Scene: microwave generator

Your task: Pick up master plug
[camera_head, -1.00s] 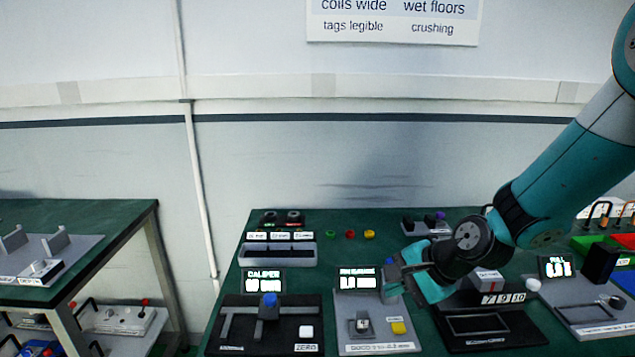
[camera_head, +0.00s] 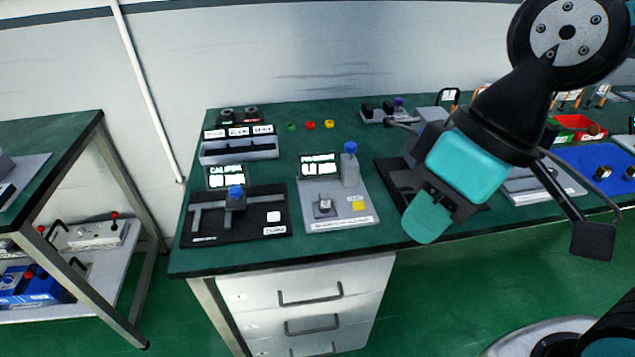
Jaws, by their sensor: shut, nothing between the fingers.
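My gripper (camera_head: 430,217) is at the right of centre in the head view, pointing down and left above the front edge of the green bench. It is shut and holds nothing. My gripper is apart from the rack. My gripper and wrist hide part of a black station (camera_head: 391,177).
A caliper station (camera_head: 263,225) and a grey gauge station with a blue-topped post (camera_head: 350,165) stand to the left. Small green, red and yellow rings (camera_head: 310,125) lie behind them. A red bin (camera_head: 570,124) and a blue mat (camera_head: 580,160) are at right. Drawers (camera_head: 300,295) sit below.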

